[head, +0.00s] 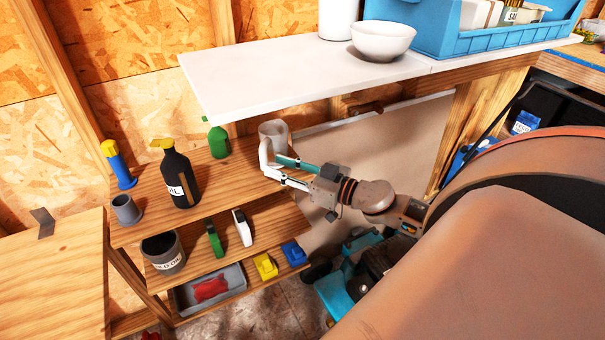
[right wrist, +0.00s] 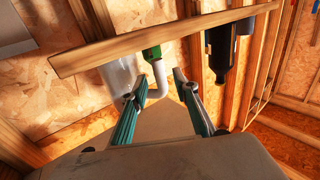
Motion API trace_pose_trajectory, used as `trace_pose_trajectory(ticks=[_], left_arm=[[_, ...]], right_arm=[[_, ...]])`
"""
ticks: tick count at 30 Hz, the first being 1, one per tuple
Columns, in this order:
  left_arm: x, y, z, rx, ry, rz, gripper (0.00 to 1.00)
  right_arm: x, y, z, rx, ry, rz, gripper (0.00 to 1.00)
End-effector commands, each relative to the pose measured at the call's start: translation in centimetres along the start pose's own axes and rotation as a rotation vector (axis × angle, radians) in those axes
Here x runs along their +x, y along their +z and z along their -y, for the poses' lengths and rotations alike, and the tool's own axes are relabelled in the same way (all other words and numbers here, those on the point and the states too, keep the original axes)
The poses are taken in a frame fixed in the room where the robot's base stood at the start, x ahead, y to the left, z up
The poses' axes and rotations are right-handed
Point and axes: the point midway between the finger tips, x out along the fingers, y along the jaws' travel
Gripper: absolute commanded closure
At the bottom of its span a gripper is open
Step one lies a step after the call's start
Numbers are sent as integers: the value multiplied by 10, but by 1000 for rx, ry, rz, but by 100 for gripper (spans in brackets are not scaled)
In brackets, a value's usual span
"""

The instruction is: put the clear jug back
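The clear jug (head: 273,130), greyish and see-through, stands upright at the right end of the upper wooden shelf, under the white worktop. It also shows, upside down, in the right wrist view (right wrist: 119,75). Its pale handle (right wrist: 159,77) faces my right gripper. My right gripper (head: 270,166) is at the jug's near side. In the right wrist view its two teal fingers (right wrist: 158,92) are apart, with the handle between them. I see a gap beside the handle; contact with the left finger is unclear. My left gripper is not in view.
A green bottle (head: 217,140) stands left of the jug, then a black bottle (head: 179,178), a blue-and-yellow bottle (head: 117,165) and a grey cup (head: 126,209). The white worktop (head: 290,75) overhangs close above. Lower shelves hold a bucket (head: 163,253) and a tray (head: 232,272).

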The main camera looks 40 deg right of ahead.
Motion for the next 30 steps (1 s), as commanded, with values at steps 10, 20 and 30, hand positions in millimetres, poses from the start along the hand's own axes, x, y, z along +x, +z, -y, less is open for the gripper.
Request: trace_pose_trajectory(ticks=[10, 20, 30], left_arm=[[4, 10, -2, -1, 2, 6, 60], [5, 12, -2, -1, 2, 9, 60], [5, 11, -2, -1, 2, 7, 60]], right_arm=[[-54, 1, 0, 1, 1, 2, 70], [-74, 13, 2, -2, 29, 5, 70], [-99, 178, 73, -41, 238, 268, 70]])
